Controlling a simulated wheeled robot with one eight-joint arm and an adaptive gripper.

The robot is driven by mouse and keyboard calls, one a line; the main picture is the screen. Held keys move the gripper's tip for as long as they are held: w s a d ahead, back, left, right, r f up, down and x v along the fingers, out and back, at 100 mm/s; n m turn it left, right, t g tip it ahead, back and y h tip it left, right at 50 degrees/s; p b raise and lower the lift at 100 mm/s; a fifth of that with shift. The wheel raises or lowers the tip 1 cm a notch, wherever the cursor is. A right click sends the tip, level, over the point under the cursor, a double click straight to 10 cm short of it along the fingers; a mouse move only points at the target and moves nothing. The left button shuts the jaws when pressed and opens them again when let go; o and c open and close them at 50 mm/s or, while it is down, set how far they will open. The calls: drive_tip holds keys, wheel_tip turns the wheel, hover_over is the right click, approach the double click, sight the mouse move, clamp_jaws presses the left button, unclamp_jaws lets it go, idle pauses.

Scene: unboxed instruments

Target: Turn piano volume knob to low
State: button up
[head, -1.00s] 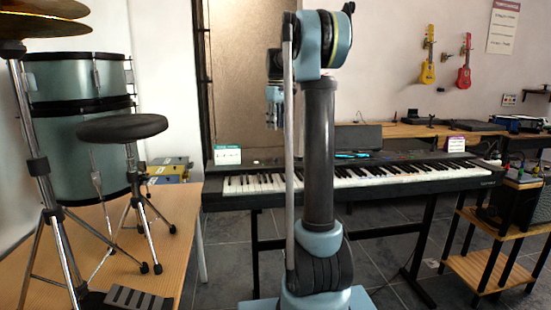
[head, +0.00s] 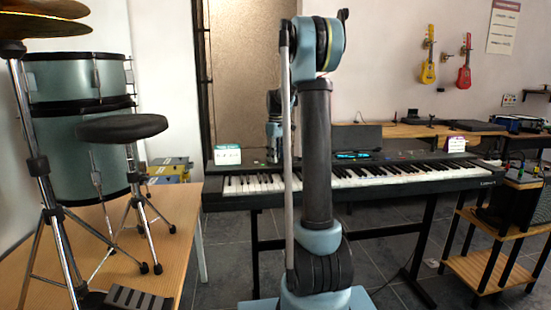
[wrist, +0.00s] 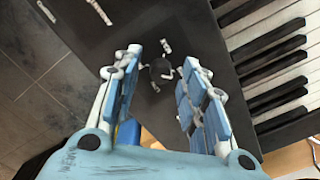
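The piano (head: 400,176) is a long black keyboard on a black stand, seen behind my arm in the head view. Its dark round volume knob (wrist: 160,68) shows in the wrist view on the black panel beside the keys, with small white marks around it. My gripper (wrist: 164,58) is open, with its two blue and white fingers on either side of the knob in the picture. I cannot tell whether they touch it. In the head view my gripper (head: 274,155) is low over the left part of the piano's panel, partly hidden by my arm; the knob cannot be made out there.
A white and green card (head: 227,155) stands on the piano's left end, and another card (head: 457,145) near its right end. Drums (head: 80,130) and a black stool (head: 121,128) are on a wooden platform at left. A wooden shelf (head: 490,268) stands at right.

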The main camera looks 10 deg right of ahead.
drive_tip(key=shift+f, duration=0.15)
drive_tip(key=shift+c, duration=0.3)
clamp_jaws()
